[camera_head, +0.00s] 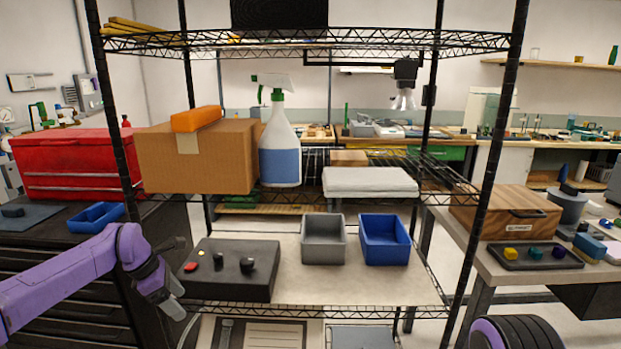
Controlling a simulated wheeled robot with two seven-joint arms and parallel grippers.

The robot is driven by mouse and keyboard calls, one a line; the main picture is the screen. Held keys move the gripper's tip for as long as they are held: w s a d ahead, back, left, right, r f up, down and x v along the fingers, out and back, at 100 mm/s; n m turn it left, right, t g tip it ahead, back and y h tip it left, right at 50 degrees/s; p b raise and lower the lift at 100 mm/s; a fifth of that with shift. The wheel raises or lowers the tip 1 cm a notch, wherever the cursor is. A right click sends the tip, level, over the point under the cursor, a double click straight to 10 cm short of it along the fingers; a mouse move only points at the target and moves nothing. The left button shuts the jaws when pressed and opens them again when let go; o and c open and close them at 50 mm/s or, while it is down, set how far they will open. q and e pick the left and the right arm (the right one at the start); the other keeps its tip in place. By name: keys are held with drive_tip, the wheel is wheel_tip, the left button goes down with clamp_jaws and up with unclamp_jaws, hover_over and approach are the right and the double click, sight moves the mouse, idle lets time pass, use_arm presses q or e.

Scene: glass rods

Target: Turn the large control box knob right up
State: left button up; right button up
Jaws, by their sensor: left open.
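The dark control box (228,284) sits on the left part of the middle shelf. Its sloped top carries a larger black knob (247,265) on the right and a smaller black knob (218,260) left of it. A red button (190,267) and a small yellow part (201,254) are at its left end. The exact angle of the large knob is too small to tell. My left gripper (174,302) is open and empty, just left of the box's front left corner, pointing down and right. My right gripper is out of view.
A grey bin (323,258) and a blue bin (367,262) stand right of the box on the shelf. A black shelf post (126,165) rises close to my left arm. A cardboard box (190,165) and spray bottle (279,165) stand above. The shelf front right is clear.

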use_arm(q)
drive_tip(key=s+d+f+m+t+y, duration=0.1)
drive_tip(key=s+d+f+m+y, duration=0.2)
drive_tip(key=f, duration=0.4)
drive_tip(key=s+d+f+t+y, duration=0.1)
drive_tip(key=s+d+f+y, duration=0.15)
drive_tip(key=s+f, duration=0.45)
drive_tip(key=s+d+f+m+t+y, duration=0.1)
drive_tip(key=s+d+f+m+y, duration=0.15)
drive_tip(key=f, duration=0.55)
drive_tip(key=s+f+m+h, duration=0.1)
drive_tip(key=s+f+m, duration=0.2)
drive_tip(key=s, duration=0.4)
drive_tip(key=s+f+m, duration=0.2)
drive_tip(key=s+f, duration=0.1)
drive_tip(key=s, duration=0.5)
drive_tip(key=s+a+m, duration=0.2)
drive_tip(key=s+a, duration=0.1)
drive_tip(key=s, duration=0.3)
drive_tip(key=s+a+m+g, duration=0.1)
drive_tip(key=s+a+m, duration=0.1)
drive_tip(key=s, duration=0.5)
drive_tip(key=shift+a+r+m+g, duration=0.15)
drive_tip(key=shift+a+m+g, duration=0.2)
drive_tip(key=shift+m, duration=0.5)
drive_tip(key=shift+s, duration=0.1)
